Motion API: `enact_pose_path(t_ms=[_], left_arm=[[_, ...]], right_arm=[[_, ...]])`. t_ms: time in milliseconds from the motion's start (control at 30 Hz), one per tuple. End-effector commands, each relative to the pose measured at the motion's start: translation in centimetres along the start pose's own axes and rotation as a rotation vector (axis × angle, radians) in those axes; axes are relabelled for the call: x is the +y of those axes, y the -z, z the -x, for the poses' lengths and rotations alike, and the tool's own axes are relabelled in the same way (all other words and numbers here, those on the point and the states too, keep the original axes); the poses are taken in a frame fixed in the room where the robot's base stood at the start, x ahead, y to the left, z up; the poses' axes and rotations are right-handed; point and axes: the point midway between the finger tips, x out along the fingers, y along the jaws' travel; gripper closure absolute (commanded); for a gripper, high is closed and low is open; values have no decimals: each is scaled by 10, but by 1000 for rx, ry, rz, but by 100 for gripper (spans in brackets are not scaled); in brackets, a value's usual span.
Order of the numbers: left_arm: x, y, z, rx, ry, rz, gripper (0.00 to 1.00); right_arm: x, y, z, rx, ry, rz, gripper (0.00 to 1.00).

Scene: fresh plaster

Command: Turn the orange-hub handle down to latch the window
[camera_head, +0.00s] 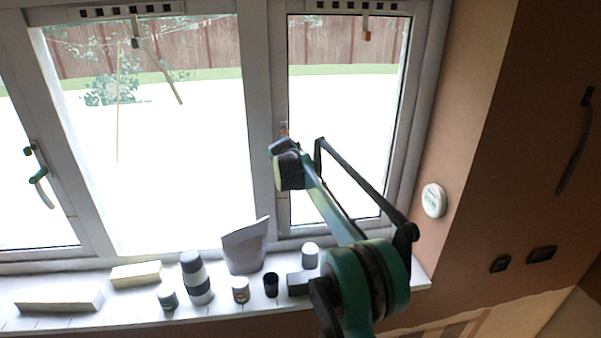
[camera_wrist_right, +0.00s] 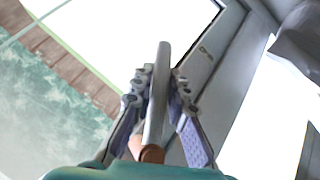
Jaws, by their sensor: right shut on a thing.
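The orange-hub handle shows in the right wrist view as a pale grey bar (camera_wrist_right: 158,90) rising from an orange-brown hub (camera_wrist_right: 152,153). My right gripper (camera_wrist_right: 157,84) is shut on the bar, with one finger on each side of it. In the head view the right arm reaches to the frame of the right window (camera_head: 345,100). There a small orange patch (camera_head: 284,127) shows just above my right gripper (camera_head: 285,160), which hides most of the handle. The handle's angle on the frame is hard to tell. My left gripper is not in view.
A green-hub handle (camera_head: 40,175) is on the left window. A round white device (camera_head: 434,200) is on the right wall.

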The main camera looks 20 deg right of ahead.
Motion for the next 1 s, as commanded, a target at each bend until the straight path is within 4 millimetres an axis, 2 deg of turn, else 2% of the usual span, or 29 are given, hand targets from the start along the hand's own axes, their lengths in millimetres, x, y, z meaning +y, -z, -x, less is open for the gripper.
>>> enact_pose_path(t_ms=[500,1000], left_arm=[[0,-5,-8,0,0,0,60],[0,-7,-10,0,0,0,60]], right_arm=[[-26,7,-1,79,277,-280,100],[-34,12,1,102,359,-360,100]])
